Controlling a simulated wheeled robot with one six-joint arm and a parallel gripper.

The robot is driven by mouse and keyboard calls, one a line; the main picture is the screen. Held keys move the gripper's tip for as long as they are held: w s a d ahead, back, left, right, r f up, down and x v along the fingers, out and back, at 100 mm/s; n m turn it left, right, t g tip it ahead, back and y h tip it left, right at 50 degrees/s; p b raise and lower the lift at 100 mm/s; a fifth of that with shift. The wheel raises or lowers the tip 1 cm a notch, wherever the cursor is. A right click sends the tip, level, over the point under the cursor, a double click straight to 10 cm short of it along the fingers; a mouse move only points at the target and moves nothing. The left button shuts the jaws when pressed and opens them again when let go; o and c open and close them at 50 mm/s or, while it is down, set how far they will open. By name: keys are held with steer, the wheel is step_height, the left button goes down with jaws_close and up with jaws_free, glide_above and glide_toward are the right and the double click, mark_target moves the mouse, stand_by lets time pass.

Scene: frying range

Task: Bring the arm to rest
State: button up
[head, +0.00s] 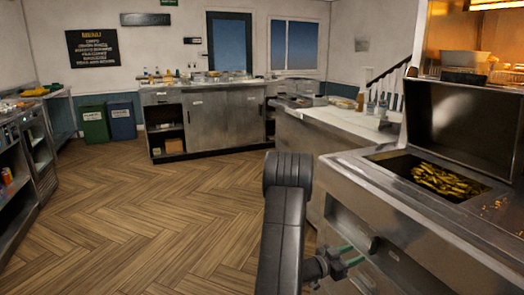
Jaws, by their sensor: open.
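My arm rises at the bottom middle of the head view, its dark link upright and bent over at the top. My gripper (354,255) is low, to the right of that link, in front of the steel front of the frying range (345,222). Its two green-tipped fingers point right and stand apart, with nothing seen between them. Part of the wrist is hidden behind the link. I cannot tell how close the fingertips are to the range front.
Chips (445,180) lie in the range's open well, under a raised steel lid (460,122). A steel counter (225,122) stands at the back, with a green bin (95,124) and a blue bin (122,121) left of it. The wooden floor (150,215) at left and centre is clear.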

mark_target(370, 247)
steer(key=v, duration=0.5)
steer(key=x, duration=1.4)
steer(key=shift+d+b, duration=0.1)
steer(key=shift+b, duration=0.25)
steer(key=shift+f+m, duration=0.1)
steer(key=shift+m, duration=0.3)
steer(key=m+b, duration=0.2)
steer(key=m, duration=0.6)
steer(key=shift+m+b, duration=0.3)
steer(key=shift+b, duration=0.1)
